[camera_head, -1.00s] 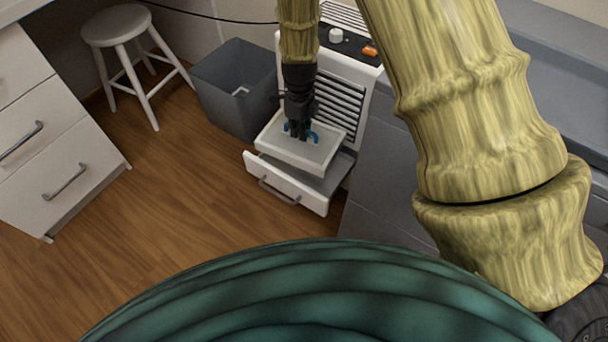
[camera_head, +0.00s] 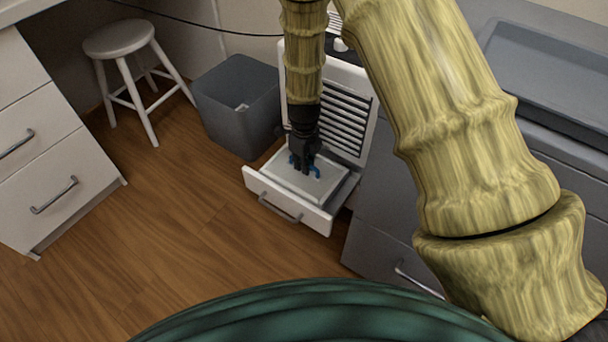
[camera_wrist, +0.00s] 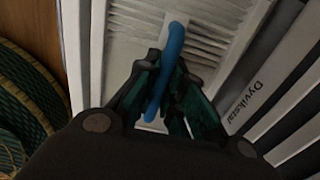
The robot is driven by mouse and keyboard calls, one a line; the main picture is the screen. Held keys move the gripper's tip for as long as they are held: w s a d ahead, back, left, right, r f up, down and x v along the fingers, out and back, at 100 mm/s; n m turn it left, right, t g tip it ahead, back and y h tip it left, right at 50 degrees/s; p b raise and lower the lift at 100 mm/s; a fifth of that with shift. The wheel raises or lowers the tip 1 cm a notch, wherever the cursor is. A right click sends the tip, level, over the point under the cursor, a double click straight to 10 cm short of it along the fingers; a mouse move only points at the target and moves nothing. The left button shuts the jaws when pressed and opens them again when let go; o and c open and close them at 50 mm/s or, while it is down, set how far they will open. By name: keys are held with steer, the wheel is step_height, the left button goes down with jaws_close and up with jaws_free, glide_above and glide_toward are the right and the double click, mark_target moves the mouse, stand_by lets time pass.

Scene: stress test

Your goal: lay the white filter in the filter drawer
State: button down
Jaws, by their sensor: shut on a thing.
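The white filter (camera_head: 292,184) is a flat rectangular panel with a blue handle (camera_head: 316,173). It lies level within the outline of the pulled-out filter drawer (camera_head: 275,203), low behind the white drawer front. I cannot tell whether it rests on the drawer bottom. My gripper (camera_head: 303,170) points down over the filter and is shut on the blue handle. In the wrist view my gripper's fingers (camera_wrist: 168,88) close around the blue handle (camera_wrist: 172,48), with the filter's white ribbed face (camera_wrist: 122,45) beneath. My fingers hide part of the filter.
The drawer belongs to a white appliance (camera_head: 362,98) with dark louvres. A grey bin (camera_head: 238,110) stands just left of it, and a white stool (camera_head: 122,42) further left. Grey cabinets (camera_head: 385,215) stand close on the right. The wooden floor (camera_head: 170,215) in front is clear.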

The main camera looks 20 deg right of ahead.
step_height(320, 180, down, 4)
steer(key=shift+f+b, duration=0.2)
steer(key=shift+b, duration=0.75)
steer(key=shift+r, duration=0.1)
steer(key=c, duration=1.5)
jaws_free()
step_height(320, 180, up, 12)
steer(key=p, duration=0.6)
